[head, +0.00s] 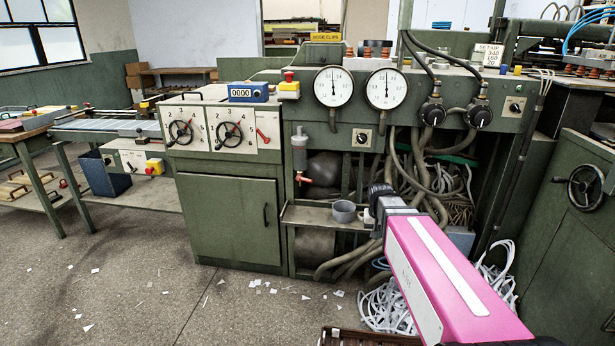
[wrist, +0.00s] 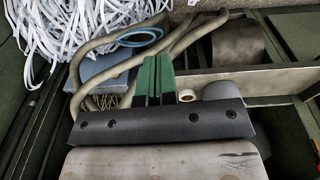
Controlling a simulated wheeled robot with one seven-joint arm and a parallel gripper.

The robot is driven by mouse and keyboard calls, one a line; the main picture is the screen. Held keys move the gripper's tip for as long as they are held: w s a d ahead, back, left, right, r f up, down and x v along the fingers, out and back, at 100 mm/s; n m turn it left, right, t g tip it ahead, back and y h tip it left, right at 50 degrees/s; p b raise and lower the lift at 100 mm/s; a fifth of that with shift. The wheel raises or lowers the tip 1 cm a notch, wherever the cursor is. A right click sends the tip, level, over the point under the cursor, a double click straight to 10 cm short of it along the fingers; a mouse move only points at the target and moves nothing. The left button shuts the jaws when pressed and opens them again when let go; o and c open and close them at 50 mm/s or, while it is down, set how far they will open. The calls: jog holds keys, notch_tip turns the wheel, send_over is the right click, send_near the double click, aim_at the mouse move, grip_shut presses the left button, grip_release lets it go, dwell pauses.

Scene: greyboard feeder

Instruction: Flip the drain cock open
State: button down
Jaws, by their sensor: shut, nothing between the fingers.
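The drain cock (head: 303,179) is a small copper-red fitting with a short lever. It sits at the bottom of a grey filter bowl (head: 299,150) on the front of the green machine. Which way its lever is turned is too small to tell. My gripper, with green fingers (wrist: 157,72), is shut and empty in the wrist view. In the head view its dark end is to the right of the cock and a little lower, clearly apart from it; the fingertips are hard to make out there. The cock is not seen in the wrist view.
A narrow shelf (head: 308,217) below the cock holds a grey cup (head: 343,211). A small pale roll (wrist: 187,95) is beside the cup. Thick hoses (head: 425,165) hang right of the cock. White paper strips (head: 385,305) lie heaped on the floor.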

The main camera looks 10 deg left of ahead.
jog(key=w+a+r+t, duration=0.1)
jog(key=w+a+r, duration=1.05)
jog(key=a, duration=0.25)
notch_tip(320, 180, up, 13)
jog(key=t, duration=0.2)
send_over(305, 179)
jog(key=s, duration=0.5)
jog(key=shift+s+d+r, duration=0.1)
jog(key=shift+d+r, duration=0.1)
jog(key=shift+d, duration=0.2)
jog(key=shift+f, duration=0.1)
jog(key=x, duration=1.3)
jog(key=shift+s+f, duration=0.25)
jog(key=shift+f, duration=0.3)
